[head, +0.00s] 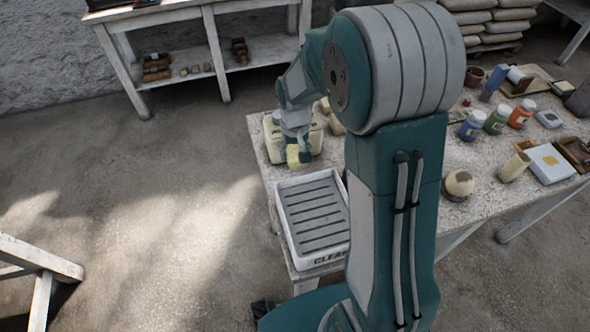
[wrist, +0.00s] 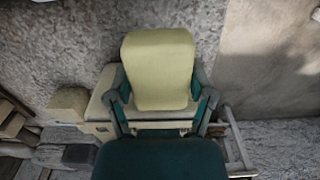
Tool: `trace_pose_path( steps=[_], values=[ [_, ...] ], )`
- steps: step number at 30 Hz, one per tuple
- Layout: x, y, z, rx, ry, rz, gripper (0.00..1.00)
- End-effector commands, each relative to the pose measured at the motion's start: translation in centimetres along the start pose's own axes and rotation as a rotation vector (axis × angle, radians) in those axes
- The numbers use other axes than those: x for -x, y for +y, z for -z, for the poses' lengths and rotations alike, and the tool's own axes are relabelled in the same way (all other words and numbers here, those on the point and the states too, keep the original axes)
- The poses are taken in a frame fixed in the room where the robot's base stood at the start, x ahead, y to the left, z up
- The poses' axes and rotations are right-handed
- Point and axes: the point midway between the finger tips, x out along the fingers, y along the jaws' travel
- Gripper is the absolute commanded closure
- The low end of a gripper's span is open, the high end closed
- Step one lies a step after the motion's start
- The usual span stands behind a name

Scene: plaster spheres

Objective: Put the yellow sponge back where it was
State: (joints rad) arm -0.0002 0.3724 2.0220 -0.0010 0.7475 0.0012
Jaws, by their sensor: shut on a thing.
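The yellow sponge (wrist: 158,62) is a pale yellow block with rounded corners, seen large in the wrist view. My gripper (wrist: 158,88) is shut on it, with one teal finger on each side. In the head view the sponge (head: 297,158) shows under my gripper (head: 296,148), above the left end of the table, just behind the grey-slatted white tray (head: 318,174). A cream box-like thing (head: 271,138) is right behind the gripper and partly hidden by it. I cannot tell whether the sponge touches anything below.
The tray carries lettering on its front and looks empty. A yellowish block (head: 337,128) stands near the cream thing. My arm hides the table's middle.

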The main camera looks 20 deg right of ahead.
Motion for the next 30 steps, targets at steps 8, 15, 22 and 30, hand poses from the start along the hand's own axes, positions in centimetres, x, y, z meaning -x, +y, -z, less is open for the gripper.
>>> trace_pose_path(
  steps=[8,15,22,30],
  values=[
    [-3.9,0.0,0.0,0.000,-0.001,0.000,0.69],
    [-7.5,0.0,-0.1,0.000,-0.003,0.000,0.69],
    [-8.0,0.0,0.0,0.000,0.001,0.000,0.69],
    [-8.1,0.0,0.0,0.000,0.001,0.000,0.00]
  ],
)
